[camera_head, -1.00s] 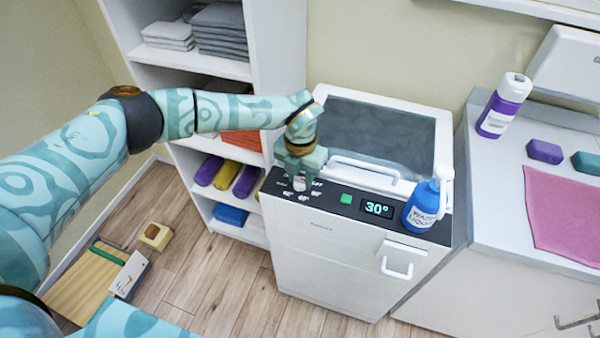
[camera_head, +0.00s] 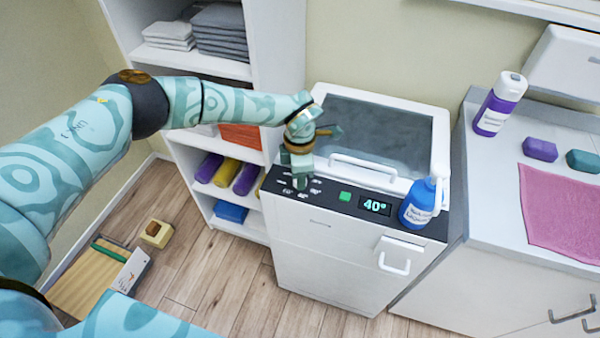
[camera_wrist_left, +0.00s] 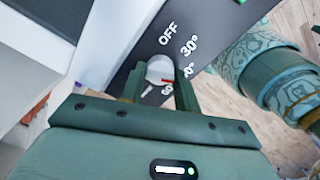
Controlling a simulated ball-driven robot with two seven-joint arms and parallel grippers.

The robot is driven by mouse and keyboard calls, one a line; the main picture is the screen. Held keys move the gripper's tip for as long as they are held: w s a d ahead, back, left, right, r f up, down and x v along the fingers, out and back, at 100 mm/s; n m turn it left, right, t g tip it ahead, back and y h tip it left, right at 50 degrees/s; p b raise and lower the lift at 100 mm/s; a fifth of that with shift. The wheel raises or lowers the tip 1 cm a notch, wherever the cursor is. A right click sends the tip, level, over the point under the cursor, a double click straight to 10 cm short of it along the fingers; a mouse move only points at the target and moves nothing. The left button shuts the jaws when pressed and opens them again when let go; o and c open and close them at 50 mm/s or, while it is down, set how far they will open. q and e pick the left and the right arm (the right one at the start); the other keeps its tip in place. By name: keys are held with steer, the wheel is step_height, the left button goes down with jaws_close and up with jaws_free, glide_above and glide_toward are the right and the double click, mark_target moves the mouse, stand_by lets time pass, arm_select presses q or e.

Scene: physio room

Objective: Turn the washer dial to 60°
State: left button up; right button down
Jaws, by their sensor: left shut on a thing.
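The washer (camera_head: 320,245) is a white top-loading machine with a dark control panel. My left gripper (camera_head: 299,178) reaches down onto the left end of the panel and is shut on the dial. In the left wrist view the white dial (camera_wrist_left: 160,70) with a red mark sits between my two green fingers (camera_wrist_left: 160,88). Labels OFF and 30° show beside the dial; other labels are partly covered by the fingers. My right gripper is not in view.
A green button (camera_head: 345,196) and the lid handle (camera_head: 365,166) are close to my gripper. Shelves with towels stand left; a counter with a purple bottle (camera_head: 498,104) stands right.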

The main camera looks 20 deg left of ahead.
arm_select(q)
steer(key=m, duration=0.5)
steer(key=shift+m, duration=0.3)
steer(key=shift+m+b, duration=0.4)
steer(key=shift+m, duration=1.8)
steer(key=o, duration=1)
steer(key=shift+c, duration=0.2)
step_height(320, 180, up, 16)
steer(key=p, duration=0.2)
steer(key=shift+r+p, duration=0.15)
steer(key=shift+p, duration=0.25)
